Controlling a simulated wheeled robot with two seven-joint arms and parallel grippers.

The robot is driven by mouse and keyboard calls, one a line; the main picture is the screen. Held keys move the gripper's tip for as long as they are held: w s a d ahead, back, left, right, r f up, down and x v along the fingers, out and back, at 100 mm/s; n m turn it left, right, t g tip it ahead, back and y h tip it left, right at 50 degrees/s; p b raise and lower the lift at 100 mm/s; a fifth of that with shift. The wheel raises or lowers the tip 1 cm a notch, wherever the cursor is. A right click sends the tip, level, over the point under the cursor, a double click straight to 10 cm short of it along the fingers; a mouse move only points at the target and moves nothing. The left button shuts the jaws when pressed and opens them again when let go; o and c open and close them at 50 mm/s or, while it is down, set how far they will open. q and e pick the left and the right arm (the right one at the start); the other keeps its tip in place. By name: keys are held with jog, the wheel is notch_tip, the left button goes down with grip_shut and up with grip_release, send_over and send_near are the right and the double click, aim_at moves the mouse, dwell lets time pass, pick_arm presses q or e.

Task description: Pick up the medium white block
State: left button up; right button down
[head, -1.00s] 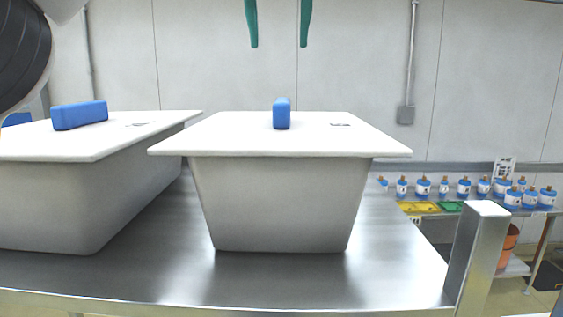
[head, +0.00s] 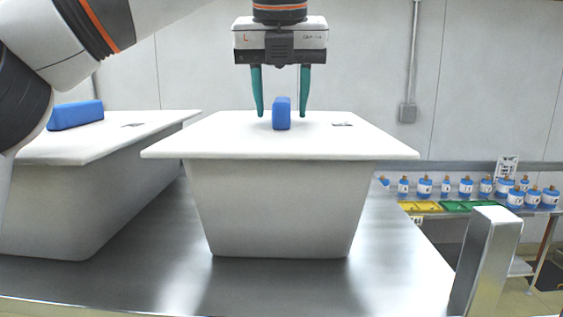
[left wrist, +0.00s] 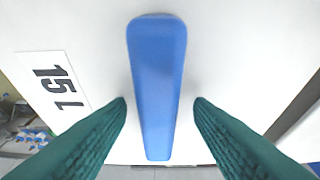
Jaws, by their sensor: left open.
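A white tapered block (head: 275,205) like a lidded tub stands in the middle of the metal table in the head view. A blue upright handle (head: 281,108) sits on its flat white top (head: 215,140). In the left wrist view the blue handle (left wrist: 157,70) runs lengthwise between the fingers, beside a "15 L" label (left wrist: 55,85). My left gripper (head: 281,115) points down over the top, open, with one green finger on each side of the handle. Gaps show on both sides in the left wrist view (left wrist: 160,102). My right gripper is not in view.
A second white block (head: 90,195) with a blue handle (head: 75,114) stands to the left, partly behind my left arm. The metal table (head: 390,260) is bare to the right, up to a metal post (head: 487,260). Several blue-and-white containers (head: 480,188) stand on a back bench.

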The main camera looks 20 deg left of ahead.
pick_arm(q)
jog(key=shift+s+d+r, duration=0.1)
jog(key=shift+s+d, duration=0.05)
jog(key=shift+s, duration=0.05)
jog(key=c, duration=0.5)
grip_shut()
dwell(0.6)
